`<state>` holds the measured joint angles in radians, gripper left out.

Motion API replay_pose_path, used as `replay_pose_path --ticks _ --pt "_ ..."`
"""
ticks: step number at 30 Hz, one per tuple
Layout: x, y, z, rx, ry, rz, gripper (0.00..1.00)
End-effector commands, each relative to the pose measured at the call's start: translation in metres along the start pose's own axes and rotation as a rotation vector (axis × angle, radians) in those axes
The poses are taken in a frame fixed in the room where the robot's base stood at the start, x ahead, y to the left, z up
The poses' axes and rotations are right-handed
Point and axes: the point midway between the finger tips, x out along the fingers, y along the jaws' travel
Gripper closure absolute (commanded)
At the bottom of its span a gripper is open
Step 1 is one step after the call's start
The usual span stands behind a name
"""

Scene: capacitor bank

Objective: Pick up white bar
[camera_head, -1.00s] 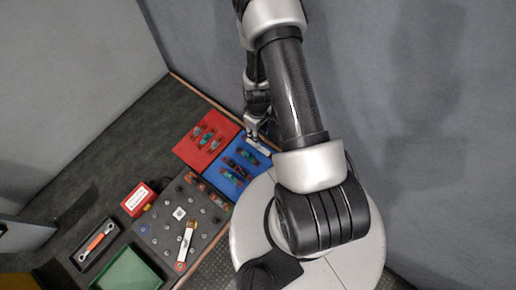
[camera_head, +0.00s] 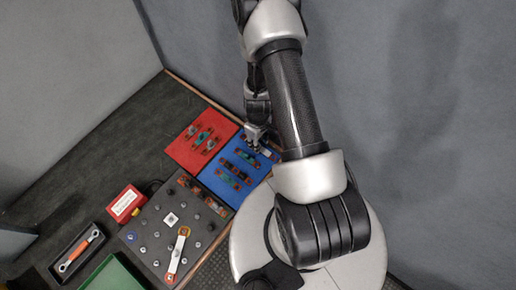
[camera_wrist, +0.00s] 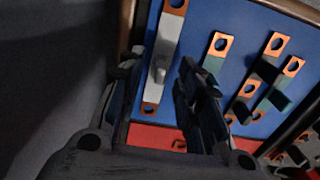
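A white bar (camera_wrist: 167,50) with copper ends, each with a hole, lies on the blue panel (camera_wrist: 205,22) in the wrist view. In the head view my gripper (camera_head: 257,139) is over the far right corner of the blue panel and mostly hides that bar. Another white bar (camera_head: 178,254) with orange ends lies on the dark grey board.
Several shorter copper-ended pieces (camera_wrist: 218,50) lie on the blue panel right of my gripper. A red panel (camera_head: 186,152) adjoins it. A red box (camera_head: 125,204), a tray with an orange-handled wrench (camera_head: 82,250) and a green bin (camera_head: 113,274) stand left. A wall is close behind.

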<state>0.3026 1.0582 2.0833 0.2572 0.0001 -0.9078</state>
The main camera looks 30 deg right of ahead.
Motion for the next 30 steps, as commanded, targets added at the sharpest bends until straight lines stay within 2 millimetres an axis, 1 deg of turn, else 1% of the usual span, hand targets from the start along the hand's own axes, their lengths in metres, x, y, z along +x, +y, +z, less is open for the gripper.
replay_pose_path --ticks 1,3,11,14,26,30 --pt "0.0111 -0.0001 0.0 0.0 0.0 0.0 0.68" --pt "0.0155 -0.0002 0.0001 0.0 0.0 0.0 0.68" --pt "0.0144 -0.0002 0.0001 -0.001 0.0 0.0 0.68" --pt "0.0144 -0.0002 0.0001 -0.001 0.0 0.0 0.73" --pt "0.0145 -0.0002 0.0002 0.0 0.0 0.0 0.99" --pt "0.0146 -0.0002 0.0002 0.0 0.0 0.0 1.0"
